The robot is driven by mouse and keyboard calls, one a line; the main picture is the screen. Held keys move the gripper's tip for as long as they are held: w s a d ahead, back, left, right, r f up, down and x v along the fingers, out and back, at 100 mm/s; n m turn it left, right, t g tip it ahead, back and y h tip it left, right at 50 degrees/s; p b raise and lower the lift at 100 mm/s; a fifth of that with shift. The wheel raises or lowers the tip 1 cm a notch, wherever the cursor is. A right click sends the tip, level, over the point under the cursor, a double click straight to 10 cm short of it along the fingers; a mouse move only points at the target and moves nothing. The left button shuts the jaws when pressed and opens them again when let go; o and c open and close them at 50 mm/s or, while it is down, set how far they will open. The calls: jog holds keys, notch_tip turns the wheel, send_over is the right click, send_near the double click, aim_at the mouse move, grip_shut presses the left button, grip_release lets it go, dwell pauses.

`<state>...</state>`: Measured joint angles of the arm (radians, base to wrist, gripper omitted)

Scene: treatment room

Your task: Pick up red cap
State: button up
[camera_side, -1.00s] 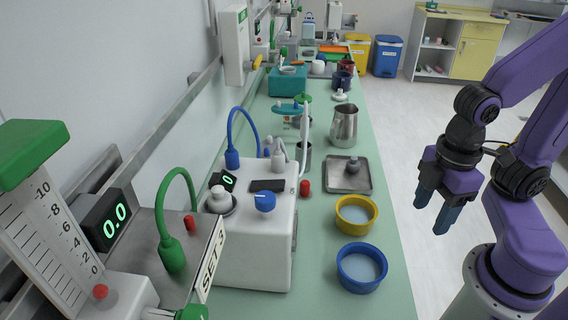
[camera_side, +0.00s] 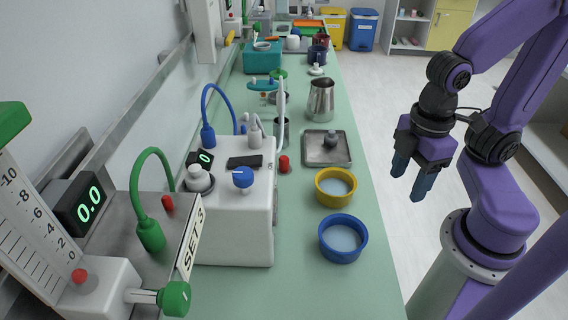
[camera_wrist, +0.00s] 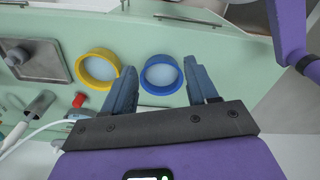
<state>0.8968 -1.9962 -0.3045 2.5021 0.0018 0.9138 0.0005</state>
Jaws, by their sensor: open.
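My gripper (camera_side: 410,178) is open and empty, with blue-grey fingers pointing down. It is off the bench's right edge, well apart from the cap. In the wrist view my gripper (camera_wrist: 162,72) has its fingers spread on either side of the view of the blue bowl.
A yellow bowl (camera_side: 319,193) and a blue bowl (camera_side: 324,247) stand between the cap and my gripper. A steel tray (camera_side: 316,157) lies behind the yellow bowl. A metal pitcher (camera_side: 320,99) stands farther back. Another red piece (camera_side: 167,202) sits on the steel panel at left.

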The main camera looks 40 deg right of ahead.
dwell(0.8)
notch_tip(320, 180, up, 8)
jog(key=m, duration=3)
send_over(283, 158)
jog(key=shift+m, duration=0.3)
jog(key=f, duration=1.7)
jog(key=shift+w+d+f, duration=0.15)
jog(key=shift+w+f, duration=0.05)
jog(key=shift+f, duration=0.1)
jog(key=shift+s+f, duration=0.2)
jog(key=shift+f, duration=2.45)
